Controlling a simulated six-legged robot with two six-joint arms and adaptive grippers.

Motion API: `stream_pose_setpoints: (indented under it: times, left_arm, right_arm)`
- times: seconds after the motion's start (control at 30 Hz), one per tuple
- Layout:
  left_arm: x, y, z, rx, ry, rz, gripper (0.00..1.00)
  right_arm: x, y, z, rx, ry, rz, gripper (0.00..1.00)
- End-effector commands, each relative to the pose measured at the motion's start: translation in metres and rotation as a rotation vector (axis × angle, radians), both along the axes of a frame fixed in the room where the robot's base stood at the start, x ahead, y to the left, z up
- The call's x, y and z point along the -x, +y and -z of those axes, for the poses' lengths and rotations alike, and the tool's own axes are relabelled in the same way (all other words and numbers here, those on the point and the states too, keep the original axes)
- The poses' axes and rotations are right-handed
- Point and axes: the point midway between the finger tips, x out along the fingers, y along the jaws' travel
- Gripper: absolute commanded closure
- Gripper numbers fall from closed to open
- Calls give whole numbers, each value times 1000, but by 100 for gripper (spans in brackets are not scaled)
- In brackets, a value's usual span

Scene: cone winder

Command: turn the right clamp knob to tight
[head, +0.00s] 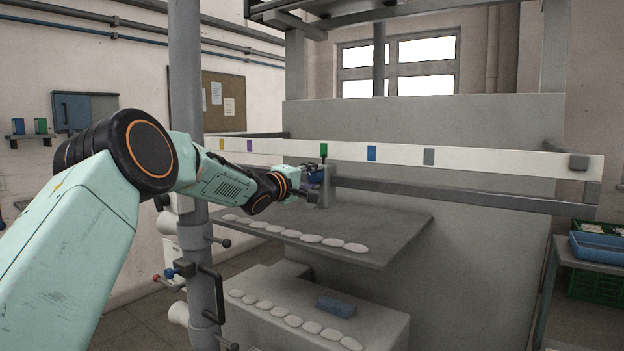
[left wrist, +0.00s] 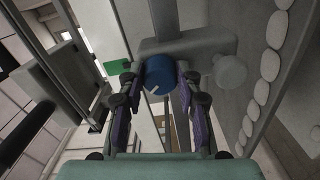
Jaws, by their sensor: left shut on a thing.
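A round blue knob (left wrist: 159,74) with a pale pointer line sits on a grey clamp block in the left wrist view. The knob also shows in the head view (head: 316,176), partly covered by the fingers, below the long white rail. My left gripper (head: 310,182) is shut on the blue knob, with one finger on each side of it. In the left wrist view its dark and purple fingers (left wrist: 159,88) reach to the knob's sides. The pointer line slants down and left in that view. My right gripper does not show.
The white rail (head: 480,160) with coloured tabs runs behind the knob. A grey shelf (head: 385,242) with pale oval discs lies below. A grey upright pole (head: 186,90) stands beside my left arm. A blue block (head: 336,307) lies on the lower step.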

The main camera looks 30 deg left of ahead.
Motion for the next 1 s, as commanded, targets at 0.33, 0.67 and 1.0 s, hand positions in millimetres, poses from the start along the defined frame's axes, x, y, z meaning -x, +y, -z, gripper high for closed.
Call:
stream_pose_setpoints:
  times: [0.33,0.67,1.0]
  left_arm:
    - [0,0,0,4,1,-1,62]
    - [0,0,0,2,0,0,43]
    - [8,1,0,4,0,-2,43]
  right_arm:
    - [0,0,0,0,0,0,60]
    - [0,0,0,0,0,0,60]
    - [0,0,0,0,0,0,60]
